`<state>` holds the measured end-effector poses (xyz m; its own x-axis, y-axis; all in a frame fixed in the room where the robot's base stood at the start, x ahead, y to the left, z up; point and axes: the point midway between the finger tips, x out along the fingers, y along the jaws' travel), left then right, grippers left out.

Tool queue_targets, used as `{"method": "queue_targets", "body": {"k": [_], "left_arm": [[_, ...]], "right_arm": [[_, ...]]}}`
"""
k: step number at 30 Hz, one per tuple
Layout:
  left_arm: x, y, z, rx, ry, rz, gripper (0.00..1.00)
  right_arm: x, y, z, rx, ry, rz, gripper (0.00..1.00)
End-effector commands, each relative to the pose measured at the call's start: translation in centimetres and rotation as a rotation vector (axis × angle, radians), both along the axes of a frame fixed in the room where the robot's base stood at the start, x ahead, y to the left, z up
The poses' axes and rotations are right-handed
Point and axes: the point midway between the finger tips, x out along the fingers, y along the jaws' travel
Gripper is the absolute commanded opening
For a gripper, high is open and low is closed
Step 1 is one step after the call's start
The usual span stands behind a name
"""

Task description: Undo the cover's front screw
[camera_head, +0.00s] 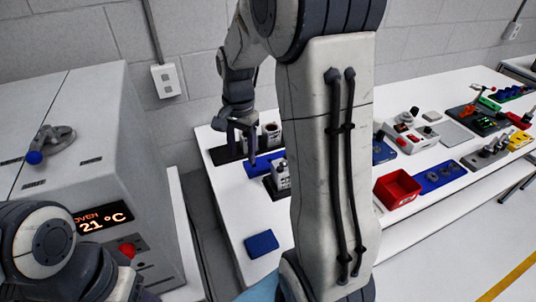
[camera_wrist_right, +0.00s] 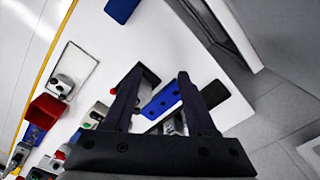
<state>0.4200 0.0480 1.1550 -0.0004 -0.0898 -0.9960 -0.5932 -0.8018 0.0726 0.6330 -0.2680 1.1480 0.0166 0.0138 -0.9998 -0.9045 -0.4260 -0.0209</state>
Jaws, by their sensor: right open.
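My right gripper (camera_head: 243,145) hangs over the white bench with its dark fingers pointing down. In the right wrist view its two fingers (camera_wrist_right: 157,85) stand apart, open, with nothing clearly held between them. A small grey-white unit (camera_head: 281,175) on a dark base, possibly the servo with its cover, stands to the right of and below the gripper, partly hidden by my arm. I cannot make out its front screw. A blue holder (camera_head: 259,165) lies just below the fingertips; it also shows between the fingers in the right wrist view (camera_wrist_right: 163,101). My left gripper is out of view.
A dark tray (camera_head: 222,154) with small containers (camera_head: 271,131) sits at the back. A blue pad (camera_head: 261,244) lies at the front. A red bin (camera_head: 396,190) and several devices stand on the right. The oven (camera_head: 100,150) stands left of the bench, across a gap.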

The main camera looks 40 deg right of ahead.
Motion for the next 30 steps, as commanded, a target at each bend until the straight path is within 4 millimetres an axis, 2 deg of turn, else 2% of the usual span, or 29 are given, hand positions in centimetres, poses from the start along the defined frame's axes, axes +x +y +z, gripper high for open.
{"method": "queue_targets", "body": {"k": [1, 3, 6, 9, 14, 24, 30], "left_arm": [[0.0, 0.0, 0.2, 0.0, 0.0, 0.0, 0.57], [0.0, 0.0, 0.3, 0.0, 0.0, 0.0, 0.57], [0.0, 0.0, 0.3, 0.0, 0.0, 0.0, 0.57], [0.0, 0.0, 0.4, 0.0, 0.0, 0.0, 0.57], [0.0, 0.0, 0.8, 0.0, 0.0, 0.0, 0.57], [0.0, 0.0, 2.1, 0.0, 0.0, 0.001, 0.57], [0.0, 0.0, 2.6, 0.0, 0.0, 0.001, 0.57]], "right_arm": [[0.4, -3.5, -0.4, -0.001, 0.008, -0.145, 0.57], [0.6, -7.0, -0.9, -0.004, 0.012, -0.306, 0.57], [0.3, -10.6, -1.4, -0.007, 0.018, -0.464, 0.57], [0.1, -12.3, -1.8, -0.009, 0.021, -0.545, 0.57], [0.0, -12.8, -3.2, -0.008, 0.025, -0.57, 0.57], [0.0, -12.5, -9.4, -0.007, 0.026, -0.564, 0.57], [0.1, -12.6, -11.6, -0.008, 0.023, -0.563, 0.57]]}}
